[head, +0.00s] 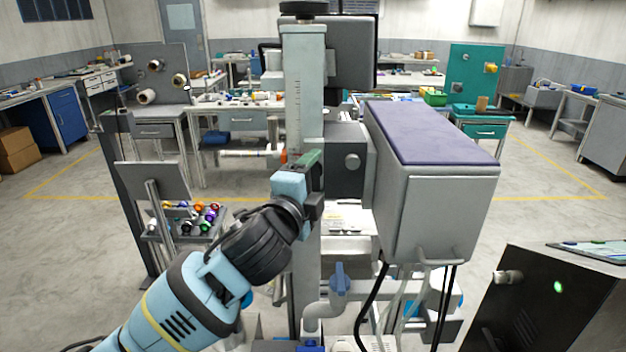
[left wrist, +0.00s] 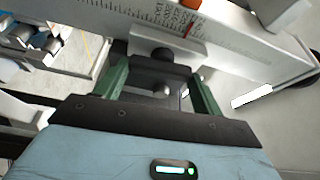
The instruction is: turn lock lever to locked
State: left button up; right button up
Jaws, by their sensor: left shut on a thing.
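My left gripper (head: 310,165) is at the upright ruled column (head: 305,95), just below an orange-red pointer (head: 284,156). In the left wrist view, the green fingers of my left gripper (left wrist: 160,78) stand on either side of a dark lever-like part (left wrist: 155,67) below the scale (left wrist: 150,22). The gripper is shut on this part, which seems to be the lock lever. Its shape is partly hidden between the fingers. I cannot read a locked or unlocked mark. My right gripper is out of view.
A large grey box with a purple top (head: 430,135) is right of the column. A rack of colourful rolls (head: 190,215) stands at left, a dark cabinet (head: 550,300) at lower right.

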pick_arm(q)
jog(key=shift+m, duration=0.5)
jog(key=o, duration=0.7)
jog(key=shift+w, duration=0.1)
jog(key=v, duration=0.8)
jog(key=shift+r, duration=0.15)
jog(key=shift+w, duration=0.1)
jog(key=s+a+f+n+g+y, duration=0.15)
jog(key=f+n, duration=0.25)
jog(key=f, duration=0.5)
jog(key=s+a+f+n+g, duration=0.1)
jog(key=s+a+f+n, duration=0.2)
jog(key=f, duration=0.7)
jog(key=s+a+f+n+g, duration=0.15)
jog(key=f+n, duration=0.25)
jog(key=f, duration=0.5)
jog(key=s+a+f+n+g+y, duration=0.1)
jog(key=s+a+f+n, duration=0.3)
jog(key=s+f, duration=0.6)
jog(key=s+a+f+n+g+y, duration=0.2)
jog(key=s+a+f+n, duration=0.3)
jog(key=s+f, duration=0.5)
jog(key=s+a, duration=0.2)
jog(key=shift+a, duration=0.35)
